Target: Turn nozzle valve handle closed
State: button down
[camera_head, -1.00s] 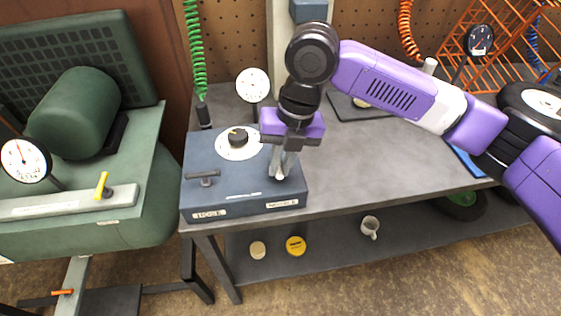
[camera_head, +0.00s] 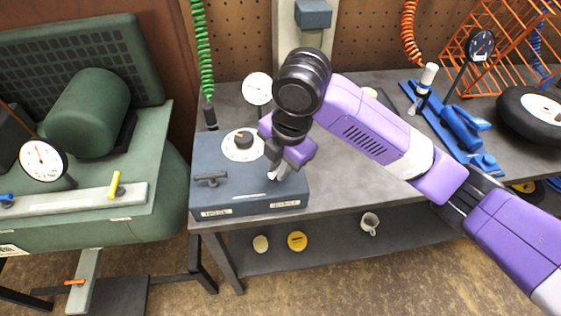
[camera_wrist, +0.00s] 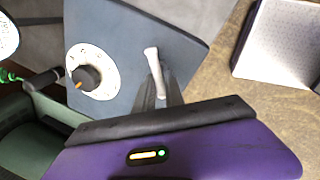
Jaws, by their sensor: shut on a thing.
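A blue-grey control box (camera_head: 235,185) sits on the workbench's left end, with a round white dial and black knob (camera_head: 243,141) on top. A dark T-shaped handle (camera_head: 210,179) is at its front left. My gripper (camera_head: 277,172) is tilted over the box's right side, low against the top. In the wrist view, my gripper's fingers (camera_wrist: 158,92) are shut on a pale lever handle (camera_wrist: 152,58) near one edge of the box. The handle's lower part is hidden by the fingers. The front labels are too small to read surely.
A gauge (camera_head: 257,88) stands behind the box. A green compressor (camera_head: 90,180) is at the left. A blue tool (camera_head: 462,125), a wheel (camera_head: 535,108) and an orange rack (camera_head: 500,50) lie to the right. The bench middle is largely clear under my arm.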

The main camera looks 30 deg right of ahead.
jog(key=m+p, duration=0.1)
jog(key=m, duration=0.1)
jog(key=m+h+p, duration=0.1)
jog(key=m, duration=0.1)
jog(key=shift+w+a+r+m+p, duration=0.1)
jog(key=shift+w+r+m+p, duration=0.1)
jog(key=shift+m+p, duration=0.15)
jog(key=shift+w+f+m+h+p, duration=0.15)
jog(key=shift+m+h+p, duration=0.15)
jog(key=shift+m+p, duration=0.85)
jog(key=shift+m, duration=0.3)
jog(key=c, duration=1.4)
grip_release()
jog(key=shift+c, duration=0.2)
notch_tip(320, 180, up, 8)
jog(key=s+p, duration=0.1)
jog(key=p, duration=0.2)
jog(key=shift+s+a+f, duration=0.2)
